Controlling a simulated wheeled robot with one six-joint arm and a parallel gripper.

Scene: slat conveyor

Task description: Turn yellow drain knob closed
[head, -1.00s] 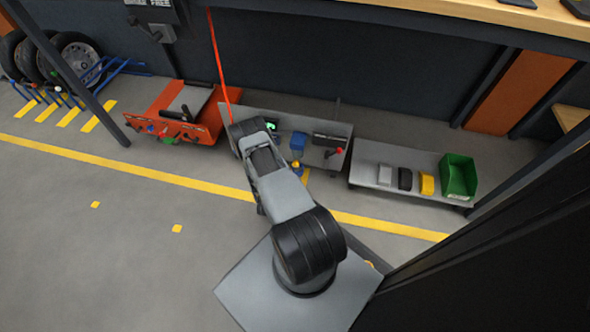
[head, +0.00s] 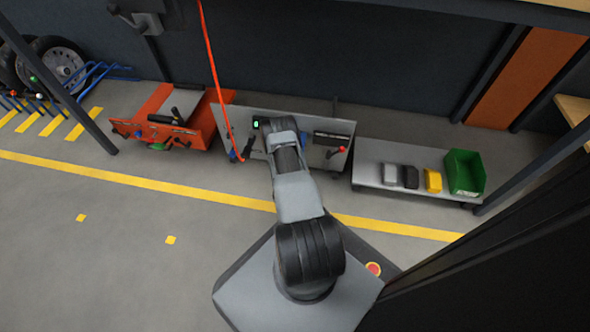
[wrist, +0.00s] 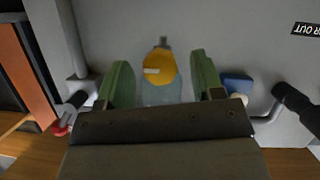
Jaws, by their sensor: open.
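The yellow drain knob (wrist: 159,68) shows in the wrist view as a round yellow disc with a pale mark, on the grey panel. My gripper (wrist: 161,82) is open, with one green finger on each side of the knob. Whether the fingers touch it cannot be told, though gaps show on both sides. In the head view my arm reaches over the grey panel (head: 228,118) and hides the knob and the gripper.
A blue part (wrist: 238,84) and black-gripped levers sit beside the fingers. A red-tipped lever (head: 341,150) is right of my arm. A red hose (head: 211,62) hangs at its left. A grey table (head: 375,159) holds a green bin (head: 464,172).

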